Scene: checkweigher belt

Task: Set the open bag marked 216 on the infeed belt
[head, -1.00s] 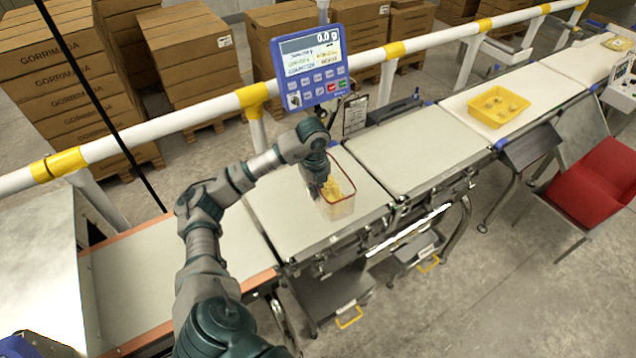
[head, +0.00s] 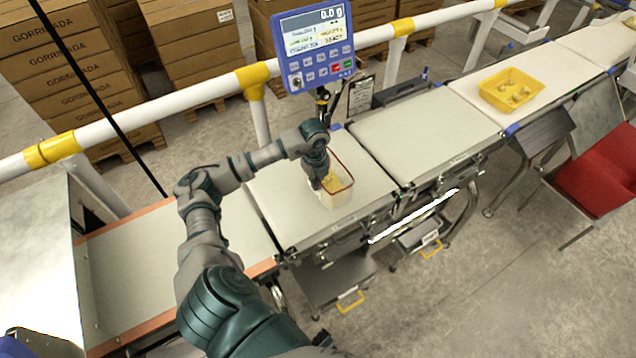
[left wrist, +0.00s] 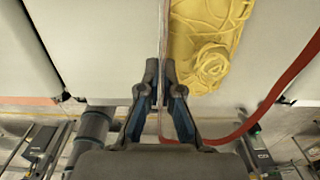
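The open bag (head: 343,196) is clear with a red rim and holds yellow pasta. It is upright over the pale belt section (head: 285,213) just right of the orange-edged one. I cannot tell whether its bottom touches the belt, and its number is not readable. My left gripper (head: 324,188) reaches down at the bag's left side. In the left wrist view, the left fingertips (left wrist: 160,72) are close together on either side of the thin bag wall, with the pasta (left wrist: 208,45) to the right. My right gripper is not in view.
A blue display (head: 316,45) reading 0.0 g stands behind the belt, beside a white and yellow rail (head: 200,95). Another pale belt section (head: 420,130) is clear. A yellow tray (head: 511,92) sits farther right.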

